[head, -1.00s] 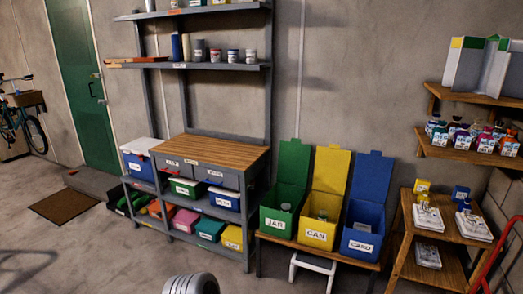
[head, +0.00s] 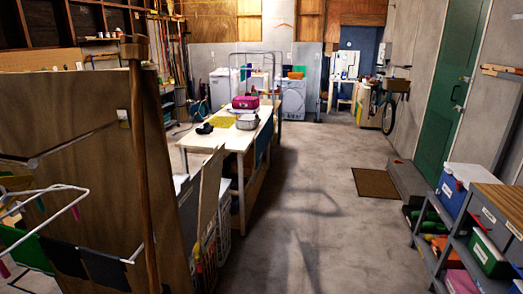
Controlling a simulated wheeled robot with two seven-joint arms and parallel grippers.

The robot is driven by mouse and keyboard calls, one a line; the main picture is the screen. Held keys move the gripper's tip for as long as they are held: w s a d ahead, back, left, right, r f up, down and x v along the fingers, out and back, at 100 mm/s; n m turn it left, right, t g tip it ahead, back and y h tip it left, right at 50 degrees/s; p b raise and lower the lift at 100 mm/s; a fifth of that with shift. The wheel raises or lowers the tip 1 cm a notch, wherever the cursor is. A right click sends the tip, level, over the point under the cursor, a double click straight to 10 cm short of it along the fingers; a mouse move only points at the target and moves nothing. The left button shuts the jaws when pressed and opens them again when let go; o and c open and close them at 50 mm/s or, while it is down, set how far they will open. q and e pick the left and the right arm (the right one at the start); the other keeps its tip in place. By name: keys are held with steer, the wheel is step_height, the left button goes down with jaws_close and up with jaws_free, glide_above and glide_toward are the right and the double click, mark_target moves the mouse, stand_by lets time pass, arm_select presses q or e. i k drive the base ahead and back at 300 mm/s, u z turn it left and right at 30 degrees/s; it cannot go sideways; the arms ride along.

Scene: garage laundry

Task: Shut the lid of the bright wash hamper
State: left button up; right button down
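Two pale hampers stand in a row at the near end of the white table, behind the wooden partition. The nearer hamper (head: 209,254) and the farther hamper (head: 224,222) show only their light, lattice-like sides. A tall beige panel (head: 210,188) rises upright above them and looks like a raised lid. I cannot tell which hamper is the bright one, as the partition and its post hide much of them. Neither of my grippers is in view.
The wooden partition (head: 80,130) and a drying rack (head: 40,225) fill the left foreground. The white table (head: 222,138) holds a pink box (head: 245,102) and a basket (head: 247,121). A clear concrete aisle (head: 310,210) runs right of it. A shelf unit (head: 490,225) stands at right.

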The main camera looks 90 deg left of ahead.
mark_target(211, 171)
steer(key=u, duration=2.45)
steer(key=i, duration=2.45)
steer(key=u, duration=3.1)
